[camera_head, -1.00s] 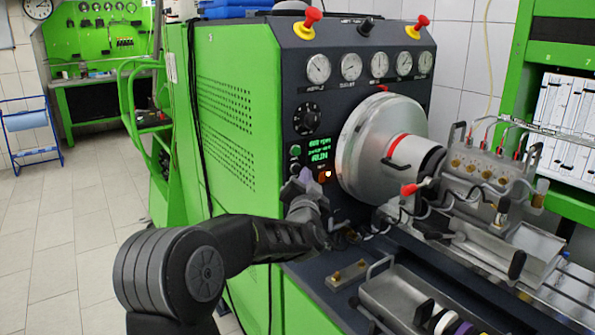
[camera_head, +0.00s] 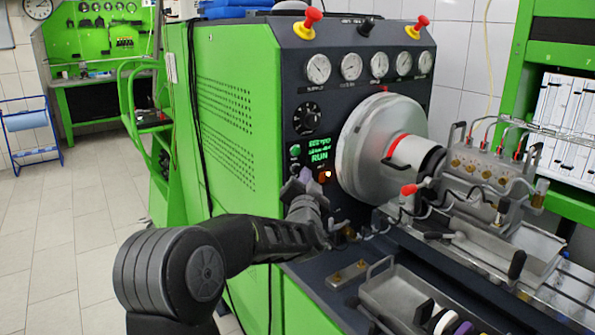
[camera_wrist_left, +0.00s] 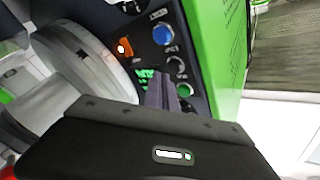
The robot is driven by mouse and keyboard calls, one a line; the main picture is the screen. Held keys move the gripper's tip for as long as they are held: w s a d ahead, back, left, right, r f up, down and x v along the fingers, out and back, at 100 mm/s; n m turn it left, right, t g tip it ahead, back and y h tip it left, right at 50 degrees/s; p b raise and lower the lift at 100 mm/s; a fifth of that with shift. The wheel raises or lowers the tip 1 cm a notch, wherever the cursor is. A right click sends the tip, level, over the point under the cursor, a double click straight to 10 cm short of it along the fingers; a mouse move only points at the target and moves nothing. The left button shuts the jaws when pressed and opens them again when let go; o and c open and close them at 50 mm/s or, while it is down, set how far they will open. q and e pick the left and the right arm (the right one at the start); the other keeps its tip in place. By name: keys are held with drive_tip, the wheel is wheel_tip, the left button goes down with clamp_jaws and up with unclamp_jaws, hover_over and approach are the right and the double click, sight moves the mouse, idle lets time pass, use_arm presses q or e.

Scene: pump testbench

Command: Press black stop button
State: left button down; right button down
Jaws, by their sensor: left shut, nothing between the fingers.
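My left gripper (camera_head: 304,180) is shut and empty, raised close to the dark control panel. In the left wrist view its two fingers (camera_wrist_left: 160,88) lie together, pointing at the panel. A dark button in a pale ring, which looks like the black stop button (camera_wrist_left: 174,63), shows just beyond the fingertips; contact cannot be told. A green button (camera_wrist_left: 184,90) is beside the fingers, and a blue button (camera_wrist_left: 163,35) lies farther on. In the head view the green button (camera_head: 295,150) is above the gripper, while the fingers cover the panel below. My right gripper is not in view.
The green display (camera_head: 319,153) reads RUN, with an orange switch (camera_head: 325,176) close right of the fingers. The large metal disc (camera_head: 375,150) bulges out at right. Red mushroom buttons (camera_head: 308,23) and gauges sit higher up. A metal tray (camera_head: 395,295) lies below.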

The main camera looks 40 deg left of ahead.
use_arm(q)
drive_tip(key=shift+a, duration=0.1)
drive_tip(key=shift+w+a, duration=0.1)
drive_tip(key=shift+a, duration=0.2)
drive_tip(key=shift+w+a, duration=0.15)
drive_tip(key=shift+a, duration=0.35)
idle(1.1)
drive_tip(key=shift+d, duration=0.15)
drive_tip(key=shift+s+d, duration=0.3)
drive_tip(key=shift+d, duration=0.55)
drive_tip(key=d, duration=0.2)
drive_tip(key=s+d, duration=0.1)
drive_tip(key=d, duration=0.1)
drive_tip(key=shift+s+d+p, duration=0.2)
drive_tip(key=shift+d+p, duration=0.1)
idle(0.9)
